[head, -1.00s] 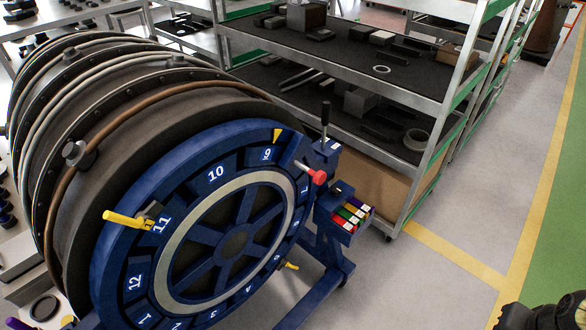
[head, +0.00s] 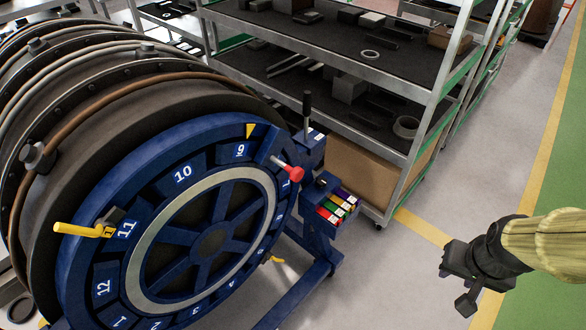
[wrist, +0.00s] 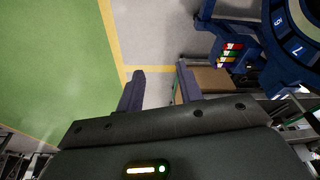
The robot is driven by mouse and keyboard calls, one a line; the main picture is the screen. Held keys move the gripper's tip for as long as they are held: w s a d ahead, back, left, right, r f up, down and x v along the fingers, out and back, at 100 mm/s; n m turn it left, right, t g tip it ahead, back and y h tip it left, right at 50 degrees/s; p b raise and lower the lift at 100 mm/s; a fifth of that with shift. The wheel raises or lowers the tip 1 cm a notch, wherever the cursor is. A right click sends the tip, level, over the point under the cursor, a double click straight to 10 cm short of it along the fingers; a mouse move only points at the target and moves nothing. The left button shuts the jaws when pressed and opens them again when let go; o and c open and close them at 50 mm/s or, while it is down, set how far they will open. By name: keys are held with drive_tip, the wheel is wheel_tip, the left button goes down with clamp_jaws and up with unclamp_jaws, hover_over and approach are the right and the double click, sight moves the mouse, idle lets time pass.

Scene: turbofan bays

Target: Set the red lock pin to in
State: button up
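The red lock pin (head: 292,172) has a round red knob and sticks out at the right edge of the blue numbered ring (head: 110,218), near the number 9 plate. I cannot tell from here how far in it sits. My gripper (head: 461,280) is at the lower right in the head view, well apart from the pin, over the floor. In the wrist view my gripper's two fingers (wrist: 159,90) stand apart with nothing between them. The pin is not clearly visible in the wrist view.
A yellow handle (head: 78,230) juts from the ring's left. A black-gripped lever (head: 307,105) stands behind the pin. A small box with coloured tabs (head: 335,206) sits on the blue stand. A metal shelf rack (head: 372,150) stands behind. The floor between my gripper and the stand is clear.

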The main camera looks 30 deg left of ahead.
drive_tip(key=o, duration=0.3)
drive_tip(key=shift+s, duration=0.2)
drive_tip(key=shift+o, duration=0.9)
drive_tip(key=shift+w, duration=0.1)
drive_tip(key=w+a+f+n+t+y+b, duration=0.2)
drive_tip(key=w+a+f+n+t+y, duration=0.35)
drive_tip(key=w+a+n, duration=0.55)
drive_tip(key=s+a+n+g+y, duration=0.1)
drive_tip(key=a+n+g+y, duration=0.2)
drive_tip(key=a+y, duration=0.9)
drive_tip(key=a+r, duration=0.1)
drive_tip(key=a, duration=0.2)
drive_tip(key=shift+s+a+n+b, duration=0.2)
drive_tip(key=shift+s+n+b, duration=0.15)
drive_tip(key=shift+s+n, duration=0.05)
